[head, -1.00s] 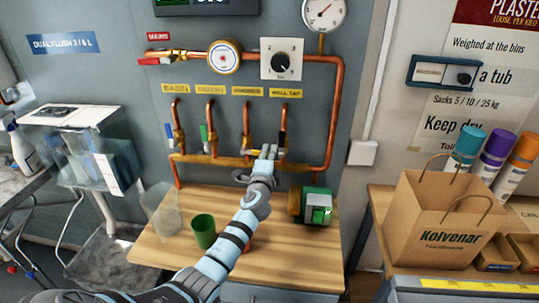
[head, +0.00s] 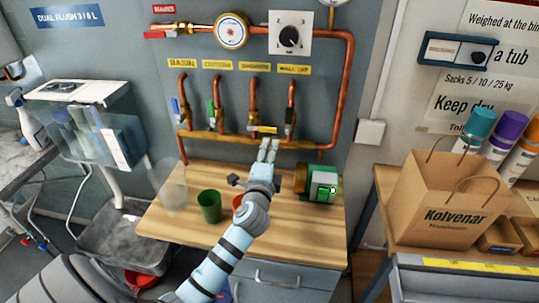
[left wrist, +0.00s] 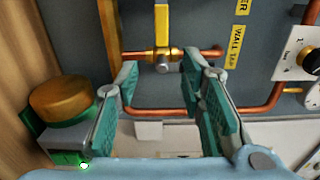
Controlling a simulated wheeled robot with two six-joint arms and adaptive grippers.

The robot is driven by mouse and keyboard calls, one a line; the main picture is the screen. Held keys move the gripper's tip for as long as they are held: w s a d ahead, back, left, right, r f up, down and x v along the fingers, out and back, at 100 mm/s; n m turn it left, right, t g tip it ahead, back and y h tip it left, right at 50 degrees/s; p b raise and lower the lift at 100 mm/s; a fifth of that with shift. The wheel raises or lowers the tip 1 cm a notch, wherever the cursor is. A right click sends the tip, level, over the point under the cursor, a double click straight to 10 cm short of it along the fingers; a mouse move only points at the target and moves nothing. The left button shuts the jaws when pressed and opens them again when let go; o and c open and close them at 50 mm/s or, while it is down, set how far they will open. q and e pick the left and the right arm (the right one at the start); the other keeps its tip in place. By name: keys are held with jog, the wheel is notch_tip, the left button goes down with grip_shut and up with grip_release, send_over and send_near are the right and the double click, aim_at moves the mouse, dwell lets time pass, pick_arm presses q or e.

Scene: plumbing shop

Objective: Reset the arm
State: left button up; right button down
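My left gripper (head: 269,145) is in front of the pipe manifold (head: 225,139), just above the wooden bench. In the left wrist view its two fingers (left wrist: 160,80) are apart with nothing between them. A valve with a yellow handle (head: 263,130) is just beyond the fingertips; it also shows in the left wrist view (left wrist: 162,25), and its handle lies crosswise to the vertical pipes. Blue (head: 176,110), green (head: 211,111) and black (head: 289,117) handles hang on the other valves. My right gripper is not in view.
On the bench (head: 180,225) stand a green cup (head: 209,206), a clear container (head: 171,185), a green pump (head: 324,184) and a red object partly behind my arm. A paper bag (head: 440,200) stands at the right. A clear-sided box (head: 90,140) is at the left.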

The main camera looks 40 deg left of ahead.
pick_arm(q)
jog(key=shift+s+d, duration=0.2)
jog(key=shift+s, duration=0.2)
